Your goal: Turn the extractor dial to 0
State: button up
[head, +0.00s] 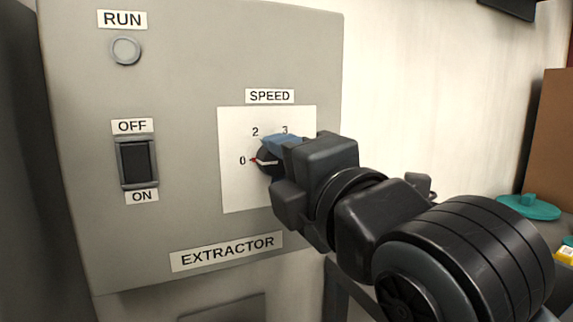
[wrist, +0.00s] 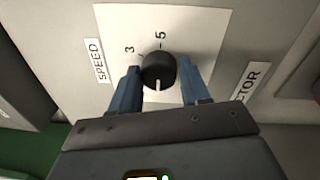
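The extractor dial (head: 266,161) is a round black knob on a white plate marked SPEED. Its pointer line runs left, with a red tip at the 0 mark. In the wrist view the dial (wrist: 158,70) shows its white line running down the picture, toward my palm. My gripper (wrist: 160,76) has its two blue fingers on opposite sides of the knob, with a small gap visible on each side. In the head view my gripper (head: 280,163) comes in from the right and covers the right part of the knob and the marks beyond 3.
The grey extractor panel (head: 190,90) also carries a round RUN lamp (head: 126,51) and a black OFF/ON rocker switch (head: 138,163) left of the dial. A teal lid-like item (head: 529,207) lies at the far right.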

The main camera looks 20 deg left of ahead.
jog(key=o, duration=0.4)
jog(key=shift+c, duration=0.2)
jog(key=v, duration=0.7)
jog(key=shift+s+d, duration=0.2)
jog(key=shift+d, duration=0.15)
jog(key=s+d+f+m+t+h+p, duration=0.3)
jog(key=d+f+m+h, duration=0.1)
jog(key=d+f+m, duration=0.6)
jog(key=s+d+f+m+t+h+p, duration=0.25)
jog(key=d+f+m+h, duration=0.35)
jog(key=m, duration=0.5)
jog(key=s+d+f+m+g+h+p, duration=0.1)
jog(key=s+d+f+m+h+p, duration=0.1)
jog(key=s+d+m, duration=0.2)
jog(key=s+d+f+m+g+h+p, duration=0.1)
jog(key=s+d+m, duration=0.4)
jog(key=s+d, duration=0.6)
jog(key=s+f+h+p, duration=0.1)
jog(key=s+p, duration=0.1)
jog(key=s, duration=0.8)
jog(key=shift+d+f+m+g, duration=0.2)
jog(key=shift+f+m+g, duration=0.1)
jog(key=shift+f+g, duration=0.05)
